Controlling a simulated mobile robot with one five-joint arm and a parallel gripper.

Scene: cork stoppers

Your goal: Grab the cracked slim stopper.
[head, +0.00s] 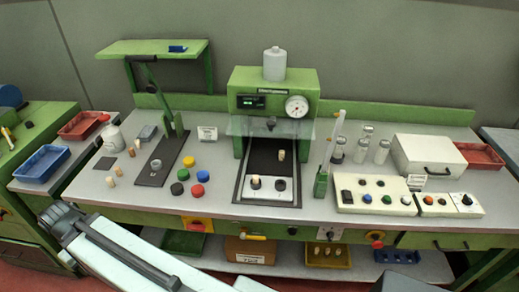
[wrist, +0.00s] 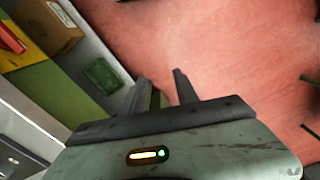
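Several small cork stoppers stand in the head view, and they are too small to tell which is slim or cracked. A pale tan stopper (head: 118,171) and a darker stopper (head: 131,152) stand with others at the left of the bench. Another stopper (head: 281,155) stands on the dark bed of the green machine. Light stoppers (head: 256,181) are at the front of that bed. More lie in a yellow bin (head: 343,263) below. My gripper (wrist: 162,78) is open and empty in the wrist view, above the red floor, with no stopper near its fingers.
The green machine (head: 274,80) stands mid-bench, with coloured caps (head: 188,161) to its left. A black-based stand (head: 155,176) is at the left. A control box (head: 375,195), glass jars (head: 382,152) and a white case (head: 430,157) fill the right. Drawers and a shelf lie below the front edge.

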